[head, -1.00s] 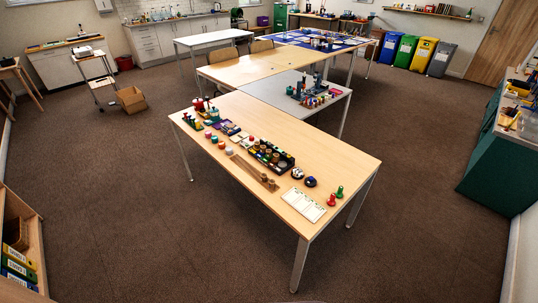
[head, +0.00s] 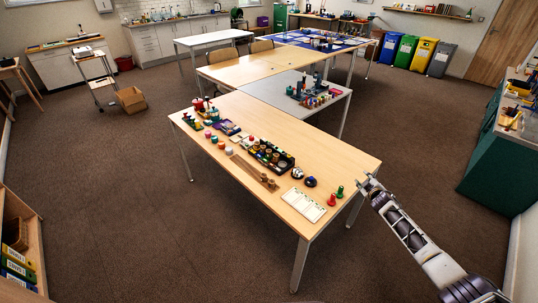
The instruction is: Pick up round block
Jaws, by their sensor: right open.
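Several small round blocks stand in a row on the wooden table in the head view, among them an orange-red one (head: 221,145) and a pinkish one (head: 228,152). I cannot tell which of them is the round block of the task. My right gripper (head: 367,180) is open and empty at the table's right edge, to the right of the green peg-shaped piece (head: 340,192) and apart from the blocks. My left gripper is not in view.
A black tray (head: 287,167) of small pieces, a white card (head: 303,204), a red peg-shaped piece (head: 331,200) and a dark round dish (head: 310,182) lie on the wooden table (head: 310,140). Its far right part is bare. A grey table (head: 262,92) adjoins behind.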

